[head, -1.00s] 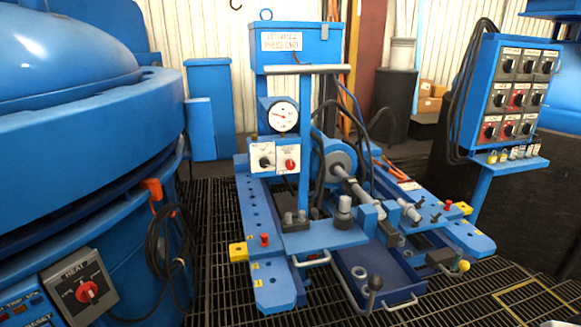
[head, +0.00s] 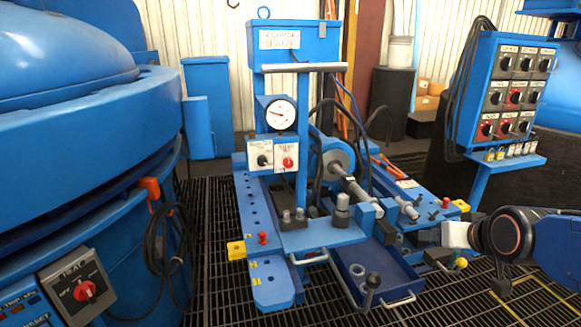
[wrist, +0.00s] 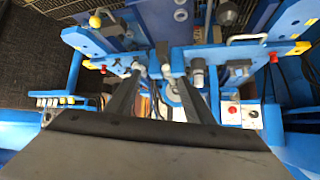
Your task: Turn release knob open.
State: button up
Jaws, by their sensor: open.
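The release knob (head: 288,162) is a red knob on the right plate of a small white panel below the round gauge on the blue press cart (head: 270,292). Its label is too small to read surely. A black knob (head: 263,160) sits on the plate left of it. In the wrist view the red knob (wrist: 233,109) is at the lower right, beside the black one (wrist: 253,115). My gripper (head: 428,238) is at the cart's right side, well apart from the knob. In the wrist view its two dark fingers (wrist: 158,82) are spread, with nothing held between them.
The gauge (head: 281,114), a grey crossbar (head: 290,68) and its post stand near the panel. A control board (head: 515,90) with several knobs stands at the right. A large blue furnace (head: 90,150) with a heat switch (head: 80,290) fills the left. Hoses loop behind the cart.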

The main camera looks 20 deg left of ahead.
jog(key=w+a+t+y, duration=0.2)
jog(key=w+a, duration=0.5)
jog(key=a, duration=0.2)
jog(key=n+t+y, duration=0.3)
jog(key=y, duration=0.3)
send_near(289, 164)
jog(key=x, duration=0.8)
jog(key=shift+w+a, duration=0.2)
jog(key=shift+w, duration=0.15)
jog(key=shift+c, duration=0.2)
jog(key=c, duration=1)
